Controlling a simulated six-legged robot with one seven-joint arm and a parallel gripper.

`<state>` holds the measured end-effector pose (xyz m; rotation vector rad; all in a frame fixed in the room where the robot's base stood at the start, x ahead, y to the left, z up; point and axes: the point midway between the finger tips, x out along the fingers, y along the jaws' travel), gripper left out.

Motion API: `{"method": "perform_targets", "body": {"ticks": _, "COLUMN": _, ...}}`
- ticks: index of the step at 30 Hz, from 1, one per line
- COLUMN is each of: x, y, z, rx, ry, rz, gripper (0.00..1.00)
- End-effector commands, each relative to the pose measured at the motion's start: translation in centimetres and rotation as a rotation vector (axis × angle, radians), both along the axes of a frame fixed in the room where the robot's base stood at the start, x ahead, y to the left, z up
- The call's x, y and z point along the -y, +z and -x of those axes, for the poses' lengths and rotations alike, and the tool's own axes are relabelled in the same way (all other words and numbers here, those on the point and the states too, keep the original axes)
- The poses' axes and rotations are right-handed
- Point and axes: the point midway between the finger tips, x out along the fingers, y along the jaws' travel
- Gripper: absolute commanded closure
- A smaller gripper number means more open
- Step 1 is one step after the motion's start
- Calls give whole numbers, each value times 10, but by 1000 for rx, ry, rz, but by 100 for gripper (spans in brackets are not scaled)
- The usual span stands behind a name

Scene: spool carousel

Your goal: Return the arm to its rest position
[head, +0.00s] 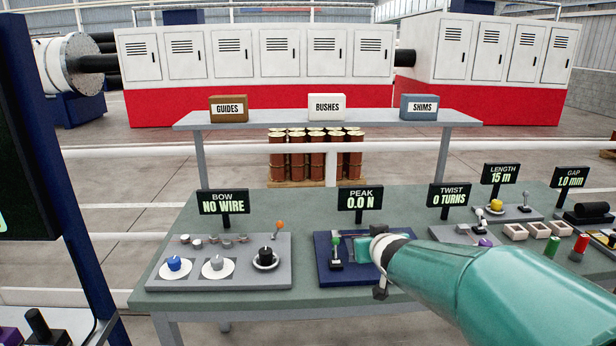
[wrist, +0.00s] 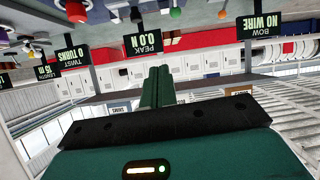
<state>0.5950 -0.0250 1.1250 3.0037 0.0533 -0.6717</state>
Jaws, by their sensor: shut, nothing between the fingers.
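My arm (head: 480,285), teal green, reaches in from the lower right of the head view. Its far end is over the blue tray (head: 322,273) in the middle of the bench. In the wrist view my gripper (wrist: 159,72) has its two green fingers side by side and shut, with nothing between them. The wrist picture is upside down, with the bench signs at the top. In the head view the arm hides part of the blue tray and the bench's right front.
The green-grey bench (head: 170,265) carries a grey tray (head: 200,280) with knobs at left, and small bins (head: 515,231) at right. Upright signs, such as the PEAK sign (head: 360,198), stand along it. A shelf (head: 280,118) with labelled boxes is behind. A dark blue post (head: 85,200) stands at left.

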Motion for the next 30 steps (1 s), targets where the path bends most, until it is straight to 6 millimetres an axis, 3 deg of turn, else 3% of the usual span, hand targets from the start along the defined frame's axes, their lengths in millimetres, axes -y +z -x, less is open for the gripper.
{"method": "perform_targets", "body": {"ticks": 3, "x": 5, "y": 13, "z": 45, "rx": -80, "ry": -81, "rz": 61, "gripper": 100}}
{"method": "perform_targets", "body": {"ticks": 8, "x": 10, "y": 17, "z": 113, "rx": -217, "ry": -160, "rz": 91, "gripper": 100}}
{"method": "perform_targets", "body": {"ticks": 18, "x": -12, "y": -4, "z": 264, "rx": -536, "ry": -129, "rz": 8, "gripper": 100}}
{"method": "perform_targets", "body": {"ticks": 21, "x": -20, "y": -11, "z": 292, "rx": -599, "ry": -89, "rz": -20, "gripper": 100}}
{"method": "perform_targets", "body": {"ticks": 24, "x": -25, "y": -15, "z": 306, "rx": -632, "ry": -66, "rz": -36, "gripper": 100}}
{"method": "perform_targets", "body": {"ticks": 30, "x": -26, "y": -16, "z": 309, "rx": -641, "ry": -61, "rz": -38, "gripper": 100}}
